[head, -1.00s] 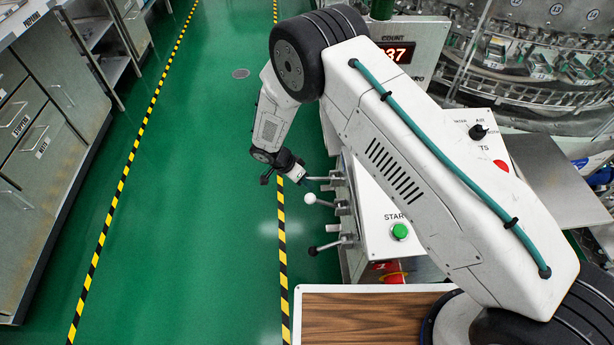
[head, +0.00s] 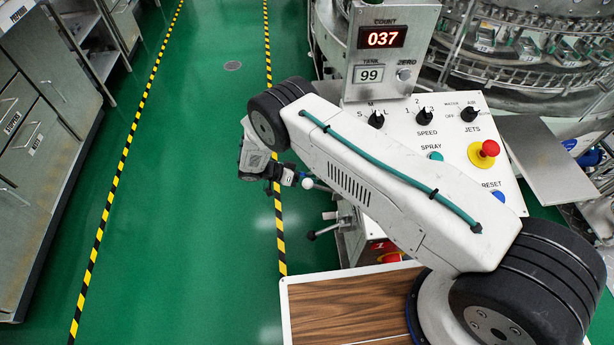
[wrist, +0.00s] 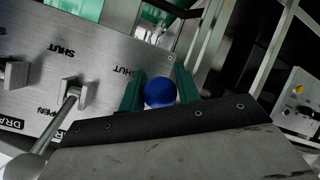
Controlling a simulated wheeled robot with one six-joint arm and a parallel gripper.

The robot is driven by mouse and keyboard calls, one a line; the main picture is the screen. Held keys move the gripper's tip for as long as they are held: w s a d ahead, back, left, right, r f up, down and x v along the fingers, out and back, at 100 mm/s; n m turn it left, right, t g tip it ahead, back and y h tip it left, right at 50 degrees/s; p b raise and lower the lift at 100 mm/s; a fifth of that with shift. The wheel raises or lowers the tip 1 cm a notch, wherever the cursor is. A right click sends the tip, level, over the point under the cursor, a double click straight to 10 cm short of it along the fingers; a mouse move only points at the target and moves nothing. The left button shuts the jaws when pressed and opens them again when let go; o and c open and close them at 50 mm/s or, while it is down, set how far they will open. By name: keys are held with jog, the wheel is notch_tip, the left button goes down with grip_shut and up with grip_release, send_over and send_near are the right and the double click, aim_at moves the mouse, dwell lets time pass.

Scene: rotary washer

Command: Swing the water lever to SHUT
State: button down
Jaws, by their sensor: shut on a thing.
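In the wrist view my gripper (wrist: 159,88) has its two green fingers on either side of a blue ball knob (wrist: 162,93) and is shut on it. I take this for the water lever's knob; its shaft is hidden behind the knob and gripper. A SHUT label (wrist: 123,71) is on the steel plate just left of the fingers. No WATER label can be read near it. In the head view my gripper (head: 300,177) is at the levers on the console's left side, close to a white ball knob (head: 308,183). The blue knob is barely visible there.
In the wrist view the drain lever (wrist: 67,108) stands left of my gripper, with SHUT above and OPEN below. In the head view a black-knobbed lever (head: 312,236) stands nearer me. The console (head: 465,130) is on the right. The green floor (head: 190,200) is clear.

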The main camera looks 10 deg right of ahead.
jog(key=shift+d+f, duration=0.2)
jog(key=shift+d, duration=0.1)
jog(key=c, duration=1)
grip_release()
jog(key=shift+d, duration=0.15)
jog(key=shift+c, duration=0.2)
jog(key=shift+a, duration=0.2)
jog(key=v, duration=0.7)
jog(key=shift+a+r, duration=0.2)
jog(key=shift+a, duration=0.15)
